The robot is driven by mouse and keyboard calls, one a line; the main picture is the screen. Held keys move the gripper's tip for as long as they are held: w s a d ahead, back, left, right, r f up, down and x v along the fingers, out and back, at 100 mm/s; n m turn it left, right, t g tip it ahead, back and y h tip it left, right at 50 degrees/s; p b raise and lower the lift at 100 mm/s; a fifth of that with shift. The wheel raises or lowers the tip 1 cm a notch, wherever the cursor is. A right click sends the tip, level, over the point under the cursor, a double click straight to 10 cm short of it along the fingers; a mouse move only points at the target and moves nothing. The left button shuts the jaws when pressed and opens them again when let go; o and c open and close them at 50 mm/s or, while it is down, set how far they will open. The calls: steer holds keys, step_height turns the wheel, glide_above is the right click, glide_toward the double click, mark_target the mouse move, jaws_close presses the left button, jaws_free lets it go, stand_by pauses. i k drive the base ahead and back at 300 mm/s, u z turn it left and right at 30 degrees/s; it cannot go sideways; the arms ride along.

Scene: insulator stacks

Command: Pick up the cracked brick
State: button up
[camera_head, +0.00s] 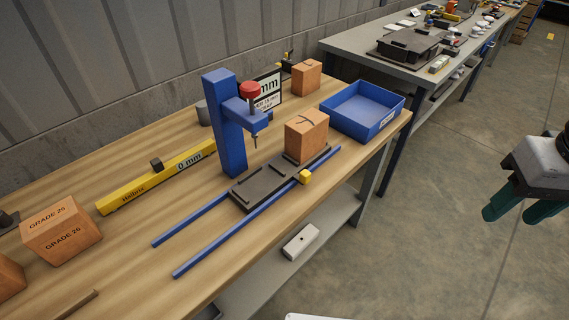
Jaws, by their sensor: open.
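An orange brick (307,135) with a dark, crack-like line on its top stands on the dark sled plate (262,184) between two blue rails. It is beneath and right of the blue gauge post (225,120) with a red knob. My gripper (502,222) is at the right edge, over the floor and well away from the bench. Its green fingers are apart and nothing shows between them. Part of the gripper is cut off by the frame edge.
A blue tray (342,117) stands right of the brick, and another orange brick (306,77) stands behind. A brick marked GRADE 26 (60,231) is at the left. A yellow level (150,182) lies behind the rails.

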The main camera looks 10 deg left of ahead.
mark_target(306, 134)
steer(key=u, duration=0.05)
steer(key=k, duration=0.65)
steer(key=z, duration=0.4)
steer(key=i, duration=1)
steer(key=u, duration=0.5)
steer(key=i, duration=0.55)
